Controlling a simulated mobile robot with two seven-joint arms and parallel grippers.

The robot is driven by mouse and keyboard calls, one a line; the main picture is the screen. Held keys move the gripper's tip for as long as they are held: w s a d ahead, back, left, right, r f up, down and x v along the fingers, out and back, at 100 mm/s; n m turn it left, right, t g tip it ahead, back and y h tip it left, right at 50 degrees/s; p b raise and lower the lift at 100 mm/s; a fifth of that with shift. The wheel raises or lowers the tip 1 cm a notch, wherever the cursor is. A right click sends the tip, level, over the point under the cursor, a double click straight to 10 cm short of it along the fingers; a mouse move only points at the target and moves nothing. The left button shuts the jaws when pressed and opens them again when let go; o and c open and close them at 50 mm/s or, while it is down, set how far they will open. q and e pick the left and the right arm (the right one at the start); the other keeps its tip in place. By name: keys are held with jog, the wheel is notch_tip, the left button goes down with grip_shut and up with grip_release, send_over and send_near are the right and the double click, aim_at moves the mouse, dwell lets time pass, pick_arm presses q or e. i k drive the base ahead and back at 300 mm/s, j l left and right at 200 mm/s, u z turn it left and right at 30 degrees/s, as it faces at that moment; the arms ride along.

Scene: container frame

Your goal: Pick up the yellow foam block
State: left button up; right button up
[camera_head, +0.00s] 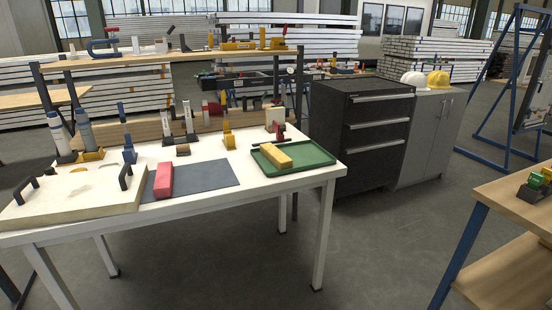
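The yellow foam block (278,156) appears to be the long yellow block lying in the shallow green tray (312,159), on the right part of the white table (220,195). It lies flat and at a slant, with bare tray floor to its right. Neither of my grippers shows in the head view, and nothing is touching the block.
A red block (164,181) lies on a dark grey mat (205,178). Left is a pale board with black handles (75,195). Tools and clamps stand at the table's back. A black drawer cabinet (360,140) stands behind right. The floor in front is clear.

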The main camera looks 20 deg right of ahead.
aim_at(278, 158)
jog(key=i+l, duration=0.3)
jog(key=l, duration=0.2)
jog(key=i+l, duration=0.35)
jog(key=l, duration=0.1)
